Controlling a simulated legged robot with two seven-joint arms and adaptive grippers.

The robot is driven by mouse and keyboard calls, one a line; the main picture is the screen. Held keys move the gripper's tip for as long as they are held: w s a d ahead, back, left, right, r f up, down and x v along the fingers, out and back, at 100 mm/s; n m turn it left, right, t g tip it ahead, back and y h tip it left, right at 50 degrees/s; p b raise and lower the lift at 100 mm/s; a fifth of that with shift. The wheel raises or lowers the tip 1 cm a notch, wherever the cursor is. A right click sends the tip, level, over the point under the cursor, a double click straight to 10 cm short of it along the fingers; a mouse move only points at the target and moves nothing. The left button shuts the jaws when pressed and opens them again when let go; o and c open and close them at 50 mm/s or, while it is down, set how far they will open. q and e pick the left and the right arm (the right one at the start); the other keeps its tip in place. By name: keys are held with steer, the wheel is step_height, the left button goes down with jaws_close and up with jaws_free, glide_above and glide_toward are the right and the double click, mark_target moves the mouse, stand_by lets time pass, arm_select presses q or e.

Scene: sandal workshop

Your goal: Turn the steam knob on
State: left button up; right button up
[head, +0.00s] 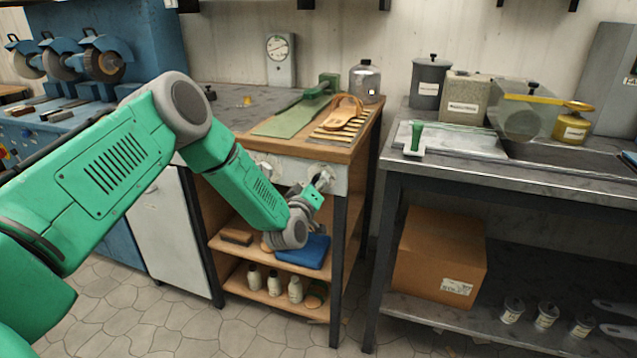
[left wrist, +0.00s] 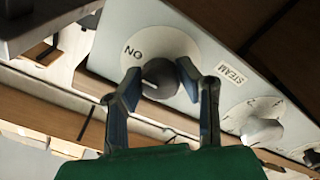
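The dark steam knob (left wrist: 160,78) sits on a round white dial on a pale panel in the left wrist view. The dial reads "ON", upside down in this view, and a "STEAM" label (left wrist: 231,74) is beside it. My left gripper (left wrist: 158,77) has one finger on each side of the knob. Whether both pads press on it is unclear. In the head view my left gripper (head: 322,182) is at the right-hand dial on the front of the wooden workbench (head: 365,128) and hides most of that knob. My right gripper is not in view.
A second, pale knob (left wrist: 262,131) is on the same panel. A sandal (head: 343,112) lies on the bench top. Below, shelves hold a blue folded cloth (head: 304,251) and small bottles (head: 274,284). A metal table (head: 500,180) stands to the right.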

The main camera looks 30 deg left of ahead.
arm_select(q)
steer(key=o, duration=0.4)
steer(key=shift+s+d+f, duration=0.1)
steer(key=shift+s+f, duration=0.1)
steer(key=shift+f, duration=0.3)
steer(key=shift+w+r, duration=0.1)
steer(key=shift+r, duration=0.05)
steer(key=shift+r, duration=0.1)
steer(key=v, duration=1.2)
steer(key=shift+f, duration=0.2)
